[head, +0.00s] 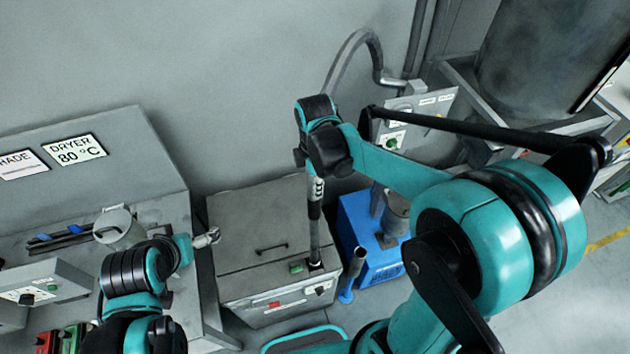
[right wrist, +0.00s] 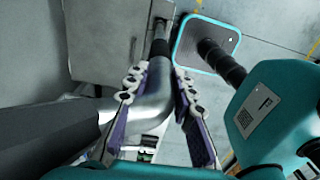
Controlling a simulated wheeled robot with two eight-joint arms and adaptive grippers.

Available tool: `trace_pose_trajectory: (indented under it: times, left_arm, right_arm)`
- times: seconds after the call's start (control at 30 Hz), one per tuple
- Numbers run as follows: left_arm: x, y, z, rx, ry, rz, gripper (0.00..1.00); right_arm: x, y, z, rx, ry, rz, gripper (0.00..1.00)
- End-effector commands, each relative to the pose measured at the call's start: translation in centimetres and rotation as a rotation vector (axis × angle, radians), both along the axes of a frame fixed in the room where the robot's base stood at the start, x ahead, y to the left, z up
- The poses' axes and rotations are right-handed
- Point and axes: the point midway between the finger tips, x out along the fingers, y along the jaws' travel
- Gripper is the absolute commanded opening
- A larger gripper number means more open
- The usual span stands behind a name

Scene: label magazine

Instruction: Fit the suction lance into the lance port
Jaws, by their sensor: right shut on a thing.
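My right gripper (head: 317,188) points down above the front right of a grey lidded cabinet (head: 262,232). It is shut on the suction lance (head: 315,232), a dark, near-upright tube. In the right wrist view the lance (right wrist: 154,90) is a grey bent pipe between the two fingers (right wrist: 152,105), with a thick dark hose (right wrist: 45,135) on its left. The lance's lower end meets a small black fitting (head: 316,267), likely the lance port, at the cabinet's front right. I cannot tell how deep it sits. My left gripper (head: 208,238) is left of the cabinet, its jaws unclear.
A blue unit (head: 372,262) stands right of the cabinet, with a dark tube (head: 354,264) in a blue holder before it. A grey bench (head: 165,215) with a lidded pot (head: 118,227) is at left. A control box (head: 412,115) is on the back wall.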

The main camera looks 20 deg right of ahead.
Motion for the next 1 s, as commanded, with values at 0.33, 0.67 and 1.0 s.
trace_pose_trajectory:
  times: [0.33,0.67,1.0]
  left_arm:
    - [0.0,0.0,0.9,0.000,0.000,0.000,1.00]
    - [0.0,0.0,0.6,0.000,0.000,0.000,1.00]
    - [0.0,0.0,-0.7,0.000,0.000,0.000,1.00]
  right_arm:
    - [0.0,0.0,-1.7,0.000,0.000,0.000,0.00]
    - [0.0,0.0,-1.8,0.000,0.000,0.000,0.00]
    - [0.0,0.0,-3.1,0.000,0.000,0.000,0.00]
